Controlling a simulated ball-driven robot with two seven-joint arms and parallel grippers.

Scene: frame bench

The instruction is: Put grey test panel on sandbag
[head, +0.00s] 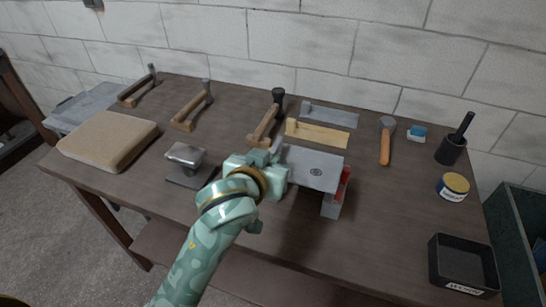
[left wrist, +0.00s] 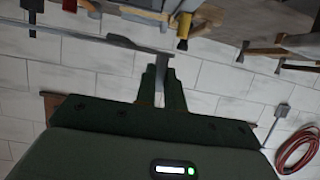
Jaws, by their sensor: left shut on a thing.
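The grey test panel (head: 322,166) is a flat grey plate with a dark round mark. It is right of the bench's middle in the head view. My left gripper (head: 277,158) is shut on the panel's left edge. In the left wrist view the fingers (left wrist: 161,80) pinch a thin grey part, and the panel (left wrist: 110,40) shows edge-on beyond them. The sandbag (head: 108,138) is a tan cushion lying flat at the bench's left end, with nothing on top. My right gripper is not in view.
A red and grey support (head: 334,202) stands under the panel's right side; I cannot tell whether they touch. A small metal stand (head: 186,155) sits between sandbag and gripper. Wooden-handled tools (head: 192,108) line the back. A black tray (head: 462,264) is at front right.

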